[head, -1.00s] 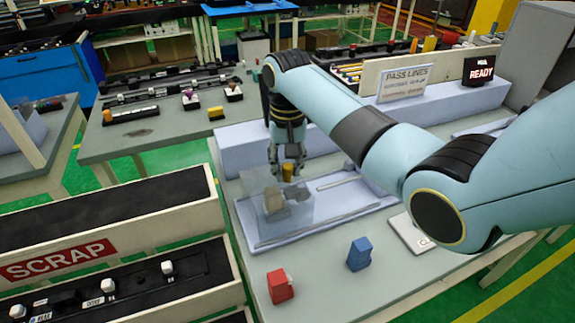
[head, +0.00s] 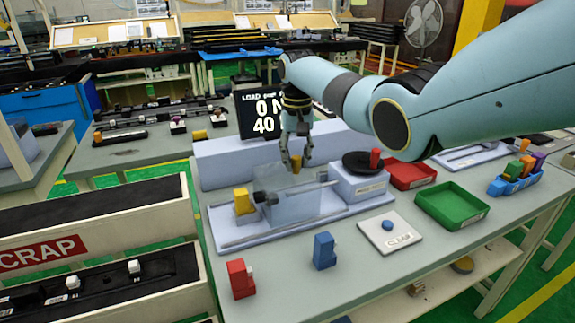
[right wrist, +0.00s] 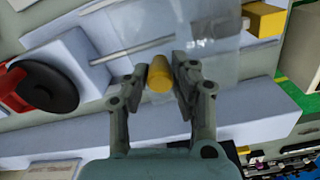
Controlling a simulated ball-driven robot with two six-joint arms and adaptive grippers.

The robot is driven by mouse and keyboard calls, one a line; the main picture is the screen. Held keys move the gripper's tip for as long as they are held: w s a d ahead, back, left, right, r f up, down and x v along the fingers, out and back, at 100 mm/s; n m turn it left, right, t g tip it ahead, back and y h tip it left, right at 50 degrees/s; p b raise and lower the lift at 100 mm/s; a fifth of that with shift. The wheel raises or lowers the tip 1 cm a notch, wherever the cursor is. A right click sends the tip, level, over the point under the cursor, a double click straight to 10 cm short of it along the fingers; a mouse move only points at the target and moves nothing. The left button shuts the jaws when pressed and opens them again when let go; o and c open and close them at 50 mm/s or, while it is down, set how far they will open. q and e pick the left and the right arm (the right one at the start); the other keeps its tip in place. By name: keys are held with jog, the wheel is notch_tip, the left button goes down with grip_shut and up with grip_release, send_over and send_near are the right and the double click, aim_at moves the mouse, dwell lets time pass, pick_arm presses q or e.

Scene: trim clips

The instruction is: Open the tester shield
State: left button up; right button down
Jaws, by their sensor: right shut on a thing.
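The tester shield (head: 298,207) is a clear box on the pale tester bed (head: 338,217). In the head view it stands right of a yellow block (head: 242,201), which is uncovered, and overlaps a dark clamp-like part (head: 266,197). The shield's yellow knob (head: 295,163) is between the fingertips of my right gripper (head: 295,158), which is shut on it. The right wrist view shows the knob (right wrist: 159,74) between both fingers, with the clear shield (right wrist: 208,38) beyond. My left gripper is not in view.
Right of the shield stands a block with a black disc and red handle (head: 375,159). In front are a red clip (head: 241,279), a blue clip (head: 324,251) and a white pad with a blue button (head: 388,228). Red (head: 410,175) and green (head: 452,207) trays lie farther right.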

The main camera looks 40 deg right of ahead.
jog(key=c, duration=1.5)
grip_release()
jog(key=o, duration=0.4)
jog(key=shift+a, duration=0.1)
jog(key=shift+r, duration=0.1)
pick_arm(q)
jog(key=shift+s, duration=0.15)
pick_arm(e)
notch_tip(320, 180, up, 12)
